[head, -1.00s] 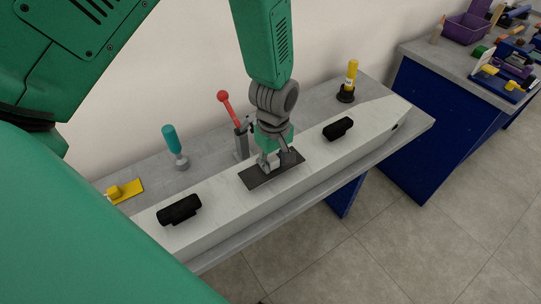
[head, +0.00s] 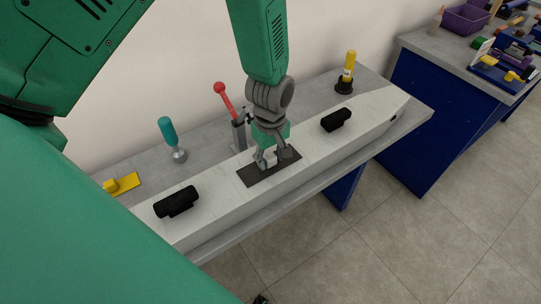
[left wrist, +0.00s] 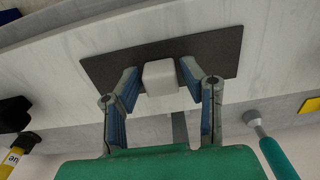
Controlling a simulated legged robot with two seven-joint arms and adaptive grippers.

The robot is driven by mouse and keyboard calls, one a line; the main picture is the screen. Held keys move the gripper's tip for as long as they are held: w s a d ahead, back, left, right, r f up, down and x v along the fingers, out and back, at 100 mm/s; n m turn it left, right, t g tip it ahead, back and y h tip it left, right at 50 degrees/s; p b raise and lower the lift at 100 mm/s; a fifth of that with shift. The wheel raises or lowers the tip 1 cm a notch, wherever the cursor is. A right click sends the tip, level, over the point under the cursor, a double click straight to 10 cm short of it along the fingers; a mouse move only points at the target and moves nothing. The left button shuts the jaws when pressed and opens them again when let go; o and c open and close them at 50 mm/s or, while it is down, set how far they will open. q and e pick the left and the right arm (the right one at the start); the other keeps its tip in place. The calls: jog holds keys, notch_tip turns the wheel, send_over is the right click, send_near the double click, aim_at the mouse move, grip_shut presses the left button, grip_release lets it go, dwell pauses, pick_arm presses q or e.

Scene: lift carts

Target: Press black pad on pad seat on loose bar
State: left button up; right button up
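The black pad (head: 251,175), a thin dark rectangle, lies flat on top of the long pale bar (head: 225,197). In the left wrist view the pad (left wrist: 218,50) has a pale block (left wrist: 160,76) at its middle. My left gripper (head: 273,158) is down over the pad. In the left wrist view its fingers (left wrist: 160,84) stand apart on either side of the block, with narrow gaps. The pad seat is not visible under the pad. I cannot tell whether the fingertips touch the pad. My right gripper is not in view.
Black handles (head: 177,202) (head: 336,120) stand on the bar on both sides of the pad. A red-knobbed lever (head: 229,101) stands just behind my gripper. A teal-handled tool (head: 169,134), a yellow piece (head: 123,185) and a yellow-topped tool (head: 348,72) are along the back of the grey table.

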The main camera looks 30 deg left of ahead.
aim_at(270, 157)
pick_arm(q)
jog(key=shift+o, duration=0.4)
jog(key=shift+a+f, duration=0.1)
jog(key=shift+a, duration=0.6)
jog(key=shift+a+r, duration=0.15)
jog(key=shift+r, duration=0.05)
notch_tip(270, 157, up, 11)
jog(key=shift+r, duration=0.2)
